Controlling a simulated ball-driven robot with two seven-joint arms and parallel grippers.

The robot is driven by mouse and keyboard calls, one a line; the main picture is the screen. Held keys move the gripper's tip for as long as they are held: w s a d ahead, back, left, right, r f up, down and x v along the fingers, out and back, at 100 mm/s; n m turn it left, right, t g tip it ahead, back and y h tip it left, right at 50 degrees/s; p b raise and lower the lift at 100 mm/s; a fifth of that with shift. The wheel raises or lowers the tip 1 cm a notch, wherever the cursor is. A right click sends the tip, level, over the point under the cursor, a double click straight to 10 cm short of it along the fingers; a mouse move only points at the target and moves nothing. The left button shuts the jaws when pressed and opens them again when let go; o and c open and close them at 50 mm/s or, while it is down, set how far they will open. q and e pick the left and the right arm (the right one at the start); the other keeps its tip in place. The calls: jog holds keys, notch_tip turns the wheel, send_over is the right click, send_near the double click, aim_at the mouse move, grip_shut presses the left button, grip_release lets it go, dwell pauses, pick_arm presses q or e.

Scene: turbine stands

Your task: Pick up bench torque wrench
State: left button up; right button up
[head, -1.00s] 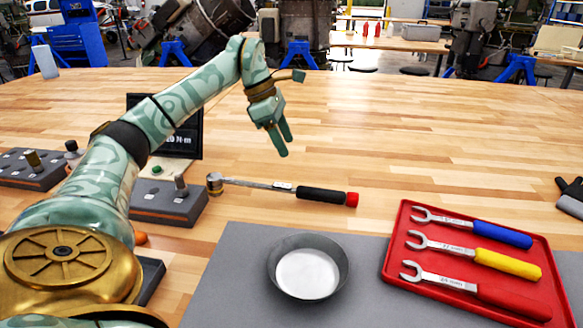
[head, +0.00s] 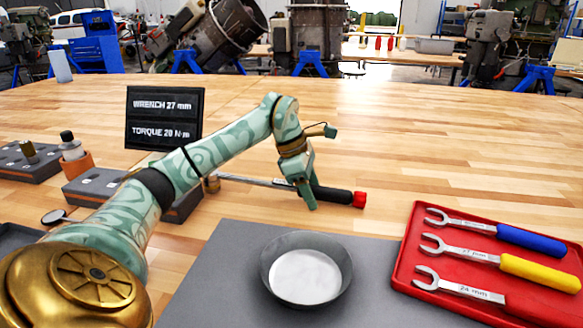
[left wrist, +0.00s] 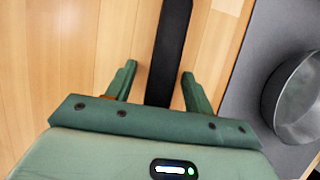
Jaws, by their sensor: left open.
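The bench torque wrench lies on the wooden table, with a steel shaft (head: 250,181), a black handle (head: 334,195) and a red end cap (head: 360,200). My left gripper (head: 310,194) is over the handle in the head view and hides part of it. In the left wrist view the black handle (left wrist: 170,50) runs between the two open fingers of my left gripper (left wrist: 155,85), touching neither as far as I can see. The wrench head is partly hidden behind my left arm. My right gripper is not in view.
A round metal dish (head: 306,276) stands on a grey mat (head: 215,290) in front of the wrench. A red tray (head: 405,270) at right holds open-end wrenches. A black sign (head: 165,118) reads "WRENCH 27 mm, TORQUE 20 N·m".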

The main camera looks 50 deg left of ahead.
pick_arm(q)
jog(key=shift+s+r, duration=0.1)
grip_shut()
jog(key=shift+r, duration=0.1)
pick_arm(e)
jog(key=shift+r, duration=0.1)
